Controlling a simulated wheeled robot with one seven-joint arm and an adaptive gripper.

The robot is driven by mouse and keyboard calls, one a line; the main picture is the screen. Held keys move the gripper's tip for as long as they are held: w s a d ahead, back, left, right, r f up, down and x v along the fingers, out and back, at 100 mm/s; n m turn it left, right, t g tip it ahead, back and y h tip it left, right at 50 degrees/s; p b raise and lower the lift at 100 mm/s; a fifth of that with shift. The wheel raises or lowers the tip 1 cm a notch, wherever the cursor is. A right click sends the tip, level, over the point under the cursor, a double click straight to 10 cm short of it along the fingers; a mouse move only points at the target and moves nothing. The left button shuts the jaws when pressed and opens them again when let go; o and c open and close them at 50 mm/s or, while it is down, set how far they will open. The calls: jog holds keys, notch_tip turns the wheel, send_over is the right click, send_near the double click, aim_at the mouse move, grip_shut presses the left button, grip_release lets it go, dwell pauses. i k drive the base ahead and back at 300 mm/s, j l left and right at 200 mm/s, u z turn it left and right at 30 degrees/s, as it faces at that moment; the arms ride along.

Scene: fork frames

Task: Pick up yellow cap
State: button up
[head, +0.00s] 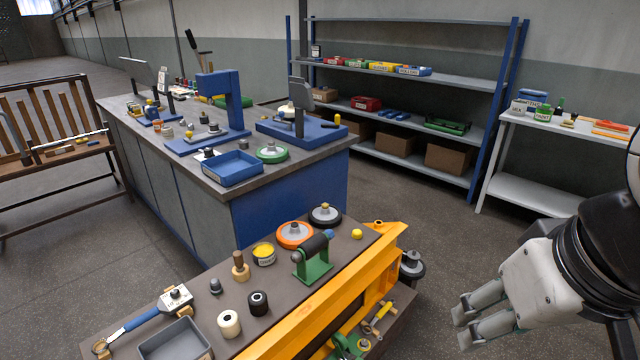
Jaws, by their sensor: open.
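A small round yellow piece (357,234), which looks like the yellow cap, sits on the dark top of the near cart (205,300), close to its back right corner. It stands to the right of a green-based roller stand and nothing covers it. My gripper (464,323) is at the lower right, open and empty, its fingers pointing left. It is in the air, to the right of the cart and well apart from the yellow piece.
The green stand (313,270), an orange-rimmed wheel (295,234) and a dark wheel (325,213) stand near the yellow piece. A yellow beam (330,300) runs along the cart's right edge. A long workbench (190,180) stands behind; the floor right of it is clear.

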aim_at(357, 234)
jog(key=i+l+u, duration=0.1)
jog(key=i+l, duration=0.45)
jog(key=i+l+u, duration=0.15)
jog(key=i+l, duration=0.45)
jog(key=i+l+u, duration=0.1)
jog(key=i+l, duration=0.45)
jog(key=l, duration=0.15)
